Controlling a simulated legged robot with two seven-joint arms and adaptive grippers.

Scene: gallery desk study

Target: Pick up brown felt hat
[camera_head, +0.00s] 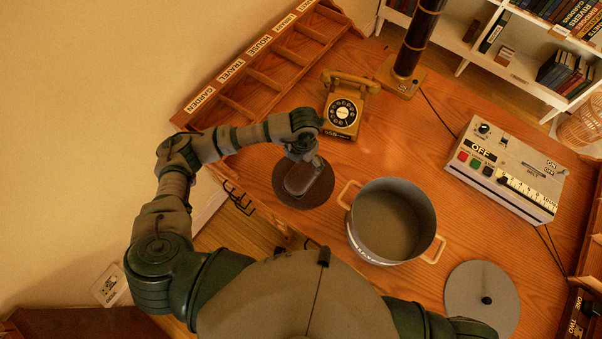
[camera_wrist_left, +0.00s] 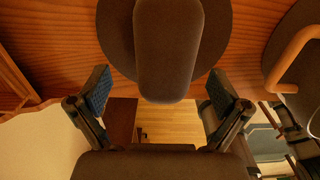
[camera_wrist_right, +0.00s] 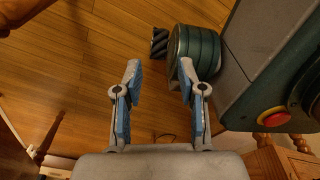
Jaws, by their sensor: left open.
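The brown felt hat (camera_head: 290,199) lies on the wooden desk, its round flat brim around an elongated raised crown. My left gripper (camera_head: 304,165) is over the hat and hides part of the crown. In the left wrist view the hat crown (camera_wrist_left: 168,45) shows between the two fingers of the left gripper (camera_wrist_left: 160,88), with a gap on each side. That gripper is open and holds nothing. My right gripper (camera_wrist_right: 160,67) shows only in the right wrist view, open and empty above the floor, away from the desk top.
A large grey pot (camera_head: 365,243) with wooden handles stands just right of the hat, its round lid (camera_head: 482,300) farther right. A rotary telephone (camera_head: 343,114) is behind the hat. A labelled wooden rack (camera_head: 262,82) runs along the left edge. A control box (camera_head: 507,168) sits at the right.

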